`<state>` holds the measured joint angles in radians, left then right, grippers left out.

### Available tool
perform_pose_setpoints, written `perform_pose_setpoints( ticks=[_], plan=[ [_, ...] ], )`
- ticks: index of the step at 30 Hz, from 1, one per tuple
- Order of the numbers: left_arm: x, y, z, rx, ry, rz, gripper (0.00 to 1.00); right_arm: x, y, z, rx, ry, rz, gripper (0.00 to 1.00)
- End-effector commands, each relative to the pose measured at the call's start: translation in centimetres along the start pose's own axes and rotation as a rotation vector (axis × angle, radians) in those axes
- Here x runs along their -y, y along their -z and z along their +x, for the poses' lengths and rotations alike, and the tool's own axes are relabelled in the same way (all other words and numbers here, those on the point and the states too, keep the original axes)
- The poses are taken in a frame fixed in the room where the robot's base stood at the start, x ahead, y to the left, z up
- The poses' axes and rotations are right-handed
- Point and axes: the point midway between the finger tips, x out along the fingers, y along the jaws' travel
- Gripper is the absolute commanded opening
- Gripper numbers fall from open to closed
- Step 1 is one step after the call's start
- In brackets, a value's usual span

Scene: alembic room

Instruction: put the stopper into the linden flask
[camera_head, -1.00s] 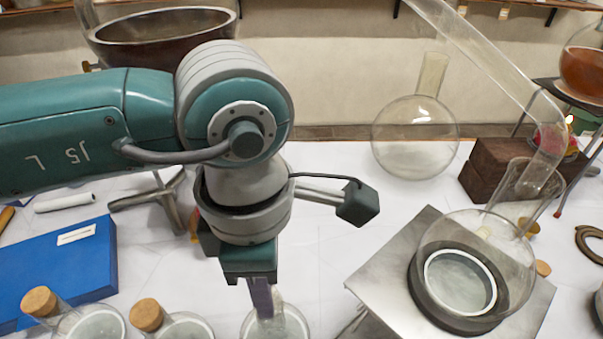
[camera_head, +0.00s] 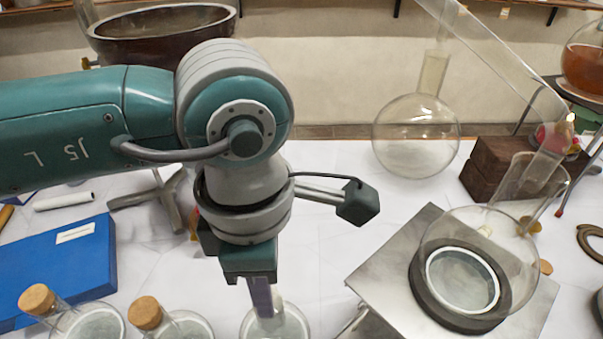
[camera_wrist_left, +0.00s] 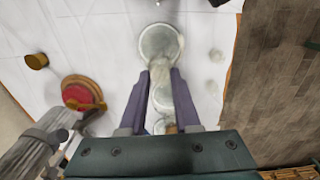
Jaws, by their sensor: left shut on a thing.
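Two small round flasks stand at the bottom left of the head view. Each has a cork stopper, the left one (camera_head: 37,299) and the right one (camera_head: 146,313). A third small flask (camera_head: 291,325) stands to their right, with no cork visible on it. My left gripper (camera_head: 264,303) points down at this flask, shut on its pale, clear neck as far as I can tell. In the left wrist view the neck shows between the fingertips (camera_wrist_left: 160,72), with the round body (camera_wrist_left: 160,42) beyond. I cannot read which flask is linden. My right gripper is out of view.
A blue box (camera_head: 70,268) lies left, behind the corked flasks. A metal stand (camera_head: 165,205) is behind my left arm. A large glass vessel (camera_head: 500,225) sits on a metal plate (camera_head: 405,265) to the right. A clear round flask (camera_head: 415,140) stands at the back.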

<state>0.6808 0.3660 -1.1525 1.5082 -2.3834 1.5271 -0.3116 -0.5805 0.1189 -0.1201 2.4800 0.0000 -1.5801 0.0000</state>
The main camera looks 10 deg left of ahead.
Motion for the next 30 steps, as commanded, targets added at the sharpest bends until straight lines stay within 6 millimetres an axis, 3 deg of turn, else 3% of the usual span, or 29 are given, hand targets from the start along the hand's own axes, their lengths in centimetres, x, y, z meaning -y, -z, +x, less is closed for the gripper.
perform_pose_setpoints(
  ticks=[1,9,15,22,30],
  plan=[
    [-0.01,0.00,-0.01,0.000,0.000,0.000,0.33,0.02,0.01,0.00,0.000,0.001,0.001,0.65],
    [-0.01,-0.01,-0.01,0.000,0.000,0.000,0.63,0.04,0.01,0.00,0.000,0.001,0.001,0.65],
    [0.00,-0.01,0.00,0.000,0.000,0.000,0.66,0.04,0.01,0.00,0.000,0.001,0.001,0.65],
    [0.00,-0.01,0.00,0.000,0.000,0.000,0.91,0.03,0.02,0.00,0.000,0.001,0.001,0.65],
    [0.00,-0.01,-0.09,0.000,0.000,0.000,0.91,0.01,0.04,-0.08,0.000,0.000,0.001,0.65]
  ],
)
